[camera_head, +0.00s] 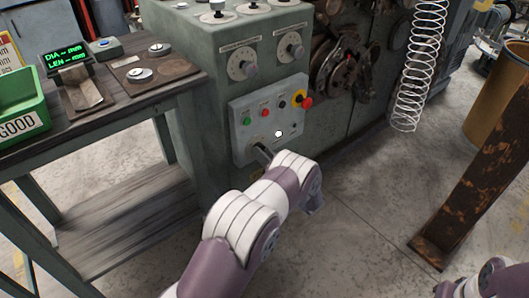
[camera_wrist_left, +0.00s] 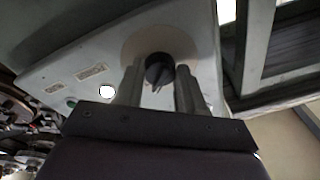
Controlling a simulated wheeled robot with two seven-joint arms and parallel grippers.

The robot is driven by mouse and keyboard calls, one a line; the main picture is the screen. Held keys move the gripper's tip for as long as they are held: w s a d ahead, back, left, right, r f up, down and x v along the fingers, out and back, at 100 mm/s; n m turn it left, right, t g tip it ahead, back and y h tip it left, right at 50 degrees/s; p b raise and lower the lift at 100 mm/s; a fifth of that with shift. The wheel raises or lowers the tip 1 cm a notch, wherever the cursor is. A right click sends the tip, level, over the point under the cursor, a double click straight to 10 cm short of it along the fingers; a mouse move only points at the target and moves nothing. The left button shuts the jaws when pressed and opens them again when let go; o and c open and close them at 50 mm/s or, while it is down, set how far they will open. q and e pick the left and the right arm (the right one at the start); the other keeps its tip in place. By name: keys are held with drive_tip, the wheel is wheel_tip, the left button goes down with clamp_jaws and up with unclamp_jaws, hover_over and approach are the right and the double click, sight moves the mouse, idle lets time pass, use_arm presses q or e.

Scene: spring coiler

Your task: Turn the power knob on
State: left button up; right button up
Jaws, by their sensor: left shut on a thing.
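The power knob (camera_wrist_left: 158,72) is a dark round knob on a pale control panel, seen in the left wrist view. My left gripper (camera_wrist_left: 158,88) has one finger on each side of the knob and is shut on it. In the head view the control panel (camera_head: 240,132) is on the front of the green-grey machine, and my left gripper (camera_head: 260,152) reaches its lower left part. The knob is hidden there behind the gripper and wrist. My right gripper is not in view; only part of my right arm shows at the lower right.
The panel carries small green and red buttons and a red emergency knob (camera_head: 306,102). Dials (camera_head: 241,66) sit above. A bench (camera_head: 110,85) with a green bin (camera_head: 20,105) stands at left. A wire spring (camera_head: 418,65) hangs at right, near a rusty post (camera_head: 475,180).

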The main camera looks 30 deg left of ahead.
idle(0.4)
use_arm(q)
drive_tip(key=o, duration=1)
drive_tip(key=shift+o, duration=0.2)
drive_tip(key=p+v, duration=0.2)
drive_tip(key=v, duration=1)
drive_tip(key=shift+s+d, duration=0.25)
drive_tip(key=shift+f, duration=0.1)
